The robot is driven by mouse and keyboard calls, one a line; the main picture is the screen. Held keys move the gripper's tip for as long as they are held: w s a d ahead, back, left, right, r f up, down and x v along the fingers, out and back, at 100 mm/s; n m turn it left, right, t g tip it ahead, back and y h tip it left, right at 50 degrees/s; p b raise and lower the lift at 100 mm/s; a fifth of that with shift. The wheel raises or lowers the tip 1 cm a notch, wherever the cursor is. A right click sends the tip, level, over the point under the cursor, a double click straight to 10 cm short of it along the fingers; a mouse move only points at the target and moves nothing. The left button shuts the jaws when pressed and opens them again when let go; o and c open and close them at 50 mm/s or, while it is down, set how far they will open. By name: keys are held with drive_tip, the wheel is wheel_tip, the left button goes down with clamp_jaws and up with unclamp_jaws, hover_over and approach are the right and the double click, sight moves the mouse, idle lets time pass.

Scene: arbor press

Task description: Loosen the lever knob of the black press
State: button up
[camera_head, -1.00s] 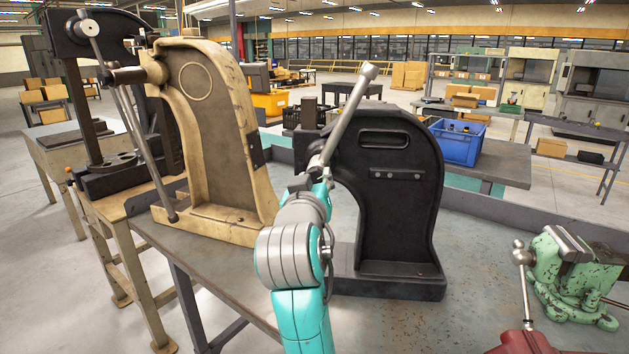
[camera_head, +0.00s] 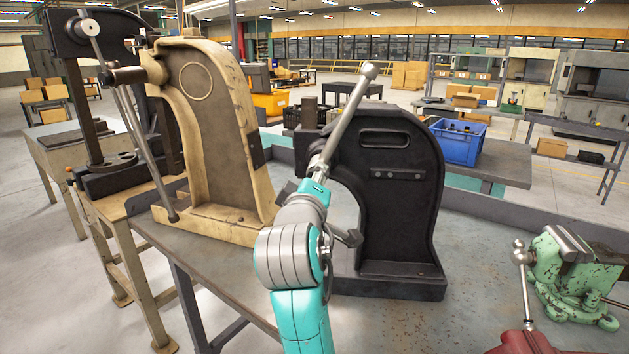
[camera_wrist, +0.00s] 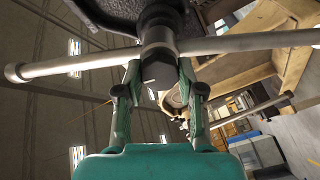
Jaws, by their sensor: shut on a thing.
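The black press (camera_head: 400,220) stands on the bench right of my arm in the head view. Its long steel lever (camera_head: 350,115) slants up to the right with a ball at its top. In the wrist view the lever bar (camera_wrist: 245,42) runs across the picture through a hub. The dark knob (camera_wrist: 158,72) sits at the hub's near end. My gripper (camera_wrist: 159,80) has one finger on each side of the knob and is shut on it. In the head view my own wrist hides the knob and fingertips.
A cream press (camera_head: 215,130) stands close on the left with its own lever. A green vise (camera_head: 572,270) and a red part (camera_head: 522,343) are at the right. A blue crate (camera_head: 458,142) sits behind. The bench between black press and vise is clear.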

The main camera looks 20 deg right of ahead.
drive_tip(key=n, duration=0.8)
drive_tip(key=shift+f+n, duration=0.1)
drive_tip(key=shift+n, duration=0.5)
drive_tip(key=o, duration=1.1)
drive_tip(key=shift+o, duration=0.2)
drive_tip(key=shift+s+a, duration=0.1)
drive_tip(key=v, duration=1.1)
drive_tip(key=shift+s, duration=0.35)
drive_tip(key=shift+a, duration=0.15)
